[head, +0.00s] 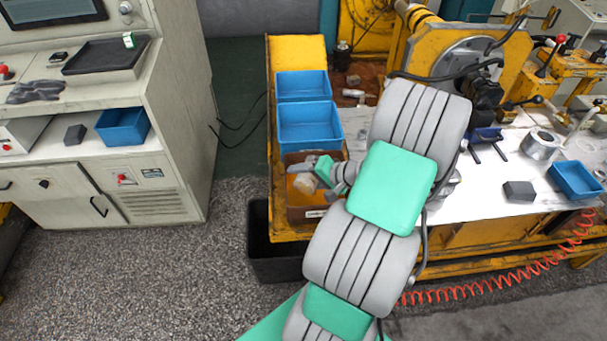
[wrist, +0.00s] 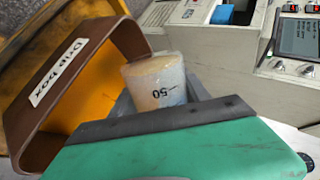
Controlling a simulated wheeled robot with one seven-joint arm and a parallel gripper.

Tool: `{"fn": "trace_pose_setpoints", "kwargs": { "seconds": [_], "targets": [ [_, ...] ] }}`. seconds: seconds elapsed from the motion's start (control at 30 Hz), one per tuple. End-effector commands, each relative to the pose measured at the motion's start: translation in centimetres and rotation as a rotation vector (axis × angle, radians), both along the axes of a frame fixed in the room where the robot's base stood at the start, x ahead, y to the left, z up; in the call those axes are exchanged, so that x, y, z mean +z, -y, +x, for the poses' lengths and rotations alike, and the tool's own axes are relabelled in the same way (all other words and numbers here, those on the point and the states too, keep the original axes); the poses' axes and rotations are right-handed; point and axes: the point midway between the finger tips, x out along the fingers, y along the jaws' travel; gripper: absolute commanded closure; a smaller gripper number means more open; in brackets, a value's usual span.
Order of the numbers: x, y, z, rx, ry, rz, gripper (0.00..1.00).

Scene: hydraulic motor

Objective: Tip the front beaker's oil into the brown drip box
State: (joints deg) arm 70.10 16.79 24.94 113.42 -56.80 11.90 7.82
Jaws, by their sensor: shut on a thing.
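The brown drip box (head: 300,212) stands at the front left of the yellow bench in the head view. In the wrist view the drip box (wrist: 20,130) shows its "Drip box" label and a yellow-orange inside. My gripper (head: 318,178) is over the box and shut on a beaker (head: 305,184). In the wrist view the beaker (wrist: 155,85) is translucent with a pale tan tint, and its "50" mark is readable. It is beside the box's rim in that picture. My gripper (wrist: 160,110) hides its lower part. I cannot tell how much oil is in it.
Two blue bins (head: 308,124) stand behind the drip box. A black bin (head: 262,258) is on the floor below. My arm covers part of the white worktop (head: 490,190), which carries a metal cylinder (head: 541,145), a grey block (head: 519,190) and a blue tray (head: 577,180).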

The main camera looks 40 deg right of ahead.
Motion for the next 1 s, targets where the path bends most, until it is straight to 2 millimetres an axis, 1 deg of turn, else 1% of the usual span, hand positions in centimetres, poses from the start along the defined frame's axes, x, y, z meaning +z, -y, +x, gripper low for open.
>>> {"fn": "trace_pose_setpoints", "kwargs": {
  "seconds": [0.03,1.0],
  "targets": [
    [0.3,0.0,0.0,0.000,-0.003,0.009,0.88],
    [1.6,0.4,0.2,0.001,-0.109,0.230,0.88]
  ]
}}
